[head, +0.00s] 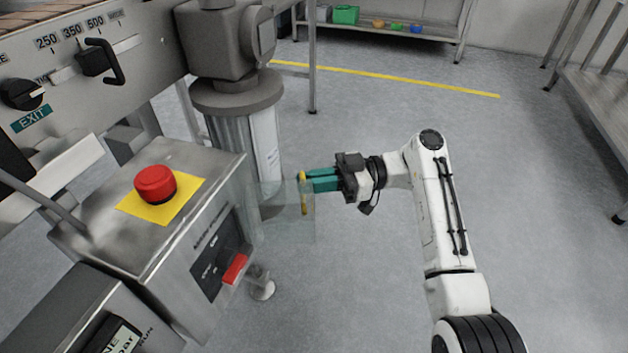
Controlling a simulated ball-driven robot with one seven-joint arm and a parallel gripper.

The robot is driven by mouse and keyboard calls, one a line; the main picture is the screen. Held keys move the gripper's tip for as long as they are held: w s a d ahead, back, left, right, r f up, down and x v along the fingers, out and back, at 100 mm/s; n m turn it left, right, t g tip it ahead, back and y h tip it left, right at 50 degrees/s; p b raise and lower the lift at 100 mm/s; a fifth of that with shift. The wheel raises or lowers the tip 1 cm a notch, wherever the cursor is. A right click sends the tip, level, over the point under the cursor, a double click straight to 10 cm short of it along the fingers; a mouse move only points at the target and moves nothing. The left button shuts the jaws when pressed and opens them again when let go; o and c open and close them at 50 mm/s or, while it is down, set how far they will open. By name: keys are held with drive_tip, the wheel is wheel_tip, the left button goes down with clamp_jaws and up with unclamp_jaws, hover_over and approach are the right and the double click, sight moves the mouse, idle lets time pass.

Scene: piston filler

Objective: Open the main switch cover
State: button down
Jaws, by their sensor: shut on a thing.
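The main switch cover (281,222) is a clear see-through panel in the head view. It stands out to the right from the right edge of the steel switch box (205,236), swung away from the box's face. The main switch (235,268), with a red handle on a black plate, shows uncovered on the box's face.
A red emergency button (155,184) on a yellow plate sits on top of the box. The machine panel (70,70) with knobs is above left. A grey column (238,130) stands behind the cover. Open grey floor (360,285) lies below and around my arm.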

drive_tip(key=shift+w, duration=0.25)
drive_tip(key=c, duration=1.2)
unclamp_jaws()
drive_tip(key=shift+a, duration=0.25)
drive_tip(key=w+d+p, duration=0.1)
drive_tip(key=d, duration=0.9)
drive_tip(key=shift+d+p, duration=0.3)
drive_tip(key=shift+d, duration=0.1)
